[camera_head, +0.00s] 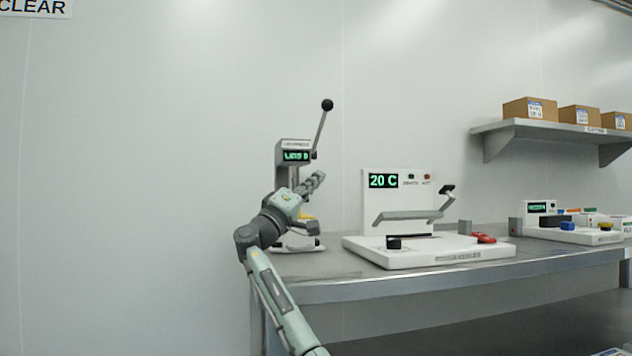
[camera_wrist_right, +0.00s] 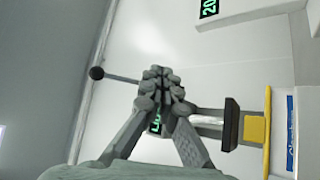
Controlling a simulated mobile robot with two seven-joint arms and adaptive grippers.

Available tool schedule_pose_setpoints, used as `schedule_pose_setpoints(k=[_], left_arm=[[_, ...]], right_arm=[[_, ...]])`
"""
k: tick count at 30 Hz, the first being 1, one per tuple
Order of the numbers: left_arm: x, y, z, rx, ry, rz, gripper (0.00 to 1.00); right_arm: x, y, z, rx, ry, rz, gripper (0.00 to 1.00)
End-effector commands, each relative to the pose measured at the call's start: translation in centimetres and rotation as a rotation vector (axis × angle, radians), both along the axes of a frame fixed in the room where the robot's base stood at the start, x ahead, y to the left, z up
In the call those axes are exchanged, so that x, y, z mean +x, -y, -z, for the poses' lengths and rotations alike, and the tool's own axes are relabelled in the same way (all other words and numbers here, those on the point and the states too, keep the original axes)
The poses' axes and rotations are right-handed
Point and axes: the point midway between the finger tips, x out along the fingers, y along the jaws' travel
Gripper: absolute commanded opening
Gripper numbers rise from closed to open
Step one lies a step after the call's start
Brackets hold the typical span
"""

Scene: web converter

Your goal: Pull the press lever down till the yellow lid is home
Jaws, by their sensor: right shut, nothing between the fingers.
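The press (camera_head: 295,146) stands at the left end of the bench. Its lever, with a black ball knob (camera_head: 327,105), points up and leans slightly right; the knob also shows in the wrist view (camera_wrist_right: 96,73). My right gripper (camera_head: 317,178) is shut and empty, in front of the press column and below the knob, apart from it. In the wrist view its closed fingers (camera_wrist_right: 158,82) cover part of the lever rod and display. The yellow lid (camera_wrist_right: 257,130) sits by the dark press pad (camera_wrist_right: 231,125), above a white and blue container (camera_wrist_right: 291,130). In the head view my arm partly hides the lid (camera_head: 307,218).
A white sealing station (camera_head: 430,252) with a grey arm and a "20 C" display stands right of the press. Another station (camera_head: 570,235) with coloured parts is further right. Boxes (camera_head: 530,109) sit on a wall shelf (camera_head: 550,127). The air around the lever knob is free.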

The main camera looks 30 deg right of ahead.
Motion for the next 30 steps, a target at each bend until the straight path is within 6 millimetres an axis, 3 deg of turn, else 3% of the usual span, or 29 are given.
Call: schedule_pose_setpoints(k=[18,30], left_arm=[[0.0,0.0,0.0,-0.005,-0.001,-0.001,0.26],[0.0,0.0,0.0,-0.005,-0.001,-0.001,0.26]], right_arm=[[-3.5,-8.4,5.7,0.0,0.0,-0.002,0.0],[-3.9,-9.3,6.2,0.0,0.0,-0.002,0.0]])
